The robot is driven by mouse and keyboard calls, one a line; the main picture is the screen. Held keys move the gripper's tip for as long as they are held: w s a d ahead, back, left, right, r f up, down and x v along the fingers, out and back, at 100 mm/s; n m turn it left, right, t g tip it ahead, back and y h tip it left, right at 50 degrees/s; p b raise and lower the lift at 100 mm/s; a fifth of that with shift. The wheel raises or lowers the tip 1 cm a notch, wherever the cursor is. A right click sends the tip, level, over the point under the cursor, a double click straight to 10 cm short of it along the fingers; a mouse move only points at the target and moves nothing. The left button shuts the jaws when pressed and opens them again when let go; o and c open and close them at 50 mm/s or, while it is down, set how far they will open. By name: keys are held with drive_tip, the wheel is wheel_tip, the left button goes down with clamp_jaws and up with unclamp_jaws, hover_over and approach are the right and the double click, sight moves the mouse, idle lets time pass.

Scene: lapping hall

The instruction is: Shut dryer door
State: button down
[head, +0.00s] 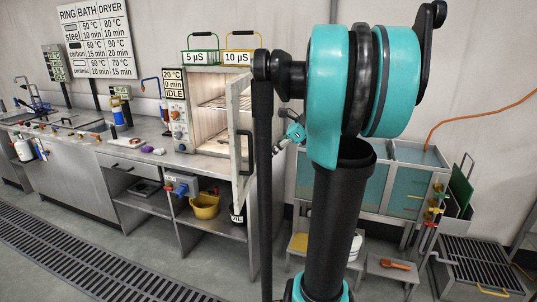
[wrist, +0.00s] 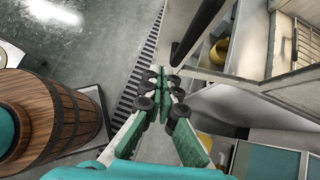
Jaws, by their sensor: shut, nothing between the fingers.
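The dryer (head: 176,105) is a pale box on the bench, with a sign reading 20 °C, 0 min, IDLE. Its door (head: 237,130) stands wide open toward the room, with a dark upright handle (head: 250,152) on it. The lit inside (head: 208,115) shows wire racks, which also appear in the wrist view (wrist: 306,45). My gripper (head: 294,131) is partly hidden behind my arm, right of the door and apparently apart from it.
Green (head: 200,56) and yellow (head: 239,56) baskets sit on the dryer. A yellow bucket (head: 205,206) stands on the shelf below. Teal-fronted tanks (head: 365,180) are at right. A wooden barrel (wrist: 65,125) is at left in the wrist view. A floor grate (head: 90,262) runs along the bench.

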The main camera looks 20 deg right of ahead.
sight(237, 171)
drive_tip(key=shift+w+a+f, duration=0.6)
drive_tip(key=shift+a+f, duration=0.2)
drive_tip(key=shift+a, duration=0.55)
drive_tip(key=shift+w+a+f, duration=0.65)
drive_tip(key=shift+a+f, duration=0.15)
drive_tip(key=shift+a, duration=0.5)
drive_tip(key=shift+w+a+f, duration=0.6)
drive_tip(key=shift+a+f, duration=0.2)
drive_tip(key=shift+a, duration=0.55)
drive_tip(key=shift+a, duration=0.1)
